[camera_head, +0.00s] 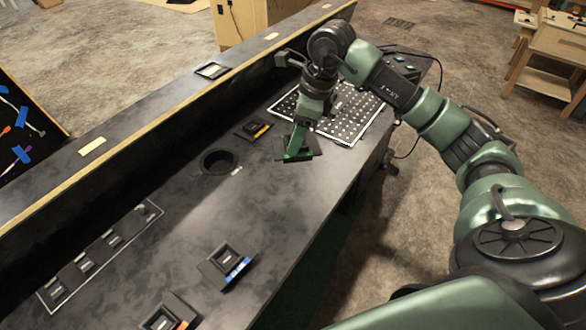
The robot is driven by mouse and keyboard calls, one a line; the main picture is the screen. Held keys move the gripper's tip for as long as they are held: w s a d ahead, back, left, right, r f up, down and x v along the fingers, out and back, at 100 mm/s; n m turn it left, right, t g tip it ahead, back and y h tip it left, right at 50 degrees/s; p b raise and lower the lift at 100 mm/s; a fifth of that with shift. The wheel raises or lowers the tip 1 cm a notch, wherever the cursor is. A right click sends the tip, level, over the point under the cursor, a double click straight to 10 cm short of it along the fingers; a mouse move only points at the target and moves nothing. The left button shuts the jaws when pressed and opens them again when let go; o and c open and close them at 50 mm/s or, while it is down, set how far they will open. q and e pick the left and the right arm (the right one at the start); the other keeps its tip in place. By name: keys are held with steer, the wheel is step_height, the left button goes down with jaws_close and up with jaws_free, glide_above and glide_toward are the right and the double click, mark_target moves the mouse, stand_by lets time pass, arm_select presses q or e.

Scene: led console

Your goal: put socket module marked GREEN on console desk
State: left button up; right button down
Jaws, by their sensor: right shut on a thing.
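My right gripper (300,145) is shut on a dark socket module (309,150) with green showing on it, over the far part of the console desk (268,190). The fingers hide part of the module, and I cannot tell whether it touches the desk. A module with a yellow-orange edge (253,130) lies just left of it. A module with a blue edge (226,266) and one with an orange edge (169,316) lie nearer on the desk. My left gripper is out of view.
A white-framed panel of dots (340,138) is beside the gripper. A round hole (218,162) is in the desk. A white-outlined row of several dark modules (100,255) lies at lower left. A raised ledge (150,120) runs along the back. The middle of the desk is clear.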

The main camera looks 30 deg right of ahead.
step_height(320, 180, down, 11)
steer(key=shift+f+p, duration=0.1)
steer(key=shift+p, duration=0.3)
steer(key=shift+f, duration=0.15)
steer(key=shift+c, duration=2.4)
jaws_free()
